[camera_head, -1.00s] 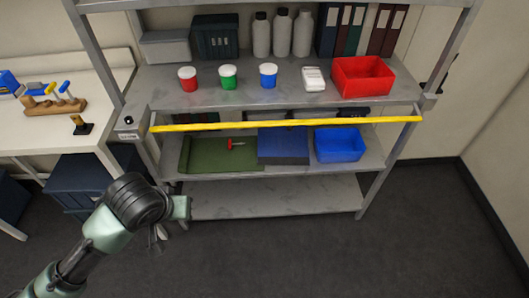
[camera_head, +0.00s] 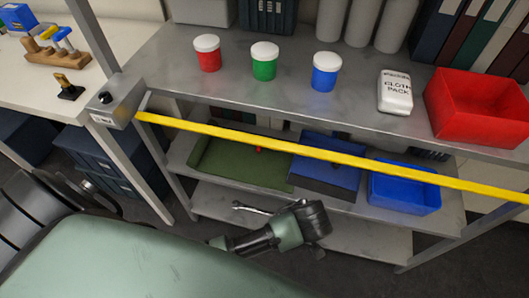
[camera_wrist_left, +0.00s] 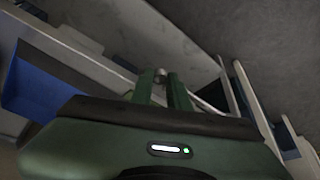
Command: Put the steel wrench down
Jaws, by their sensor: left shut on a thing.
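The steel wrench (camera_head: 252,208) shows in the head view as a thin silvery bar beside my left wrist, in front of the shelf unit and below the yellow bar. In the left wrist view, my left gripper (camera_wrist_left: 160,80) has its two green fingers shut on the wrench (camera_wrist_left: 161,74), with a small grey part of it between the fingertips. In the head view the fingers are hard to make out beside the dark wrist. My right gripper is in neither view.
A yellow bar (camera_head: 300,150) crosses the shelf front.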

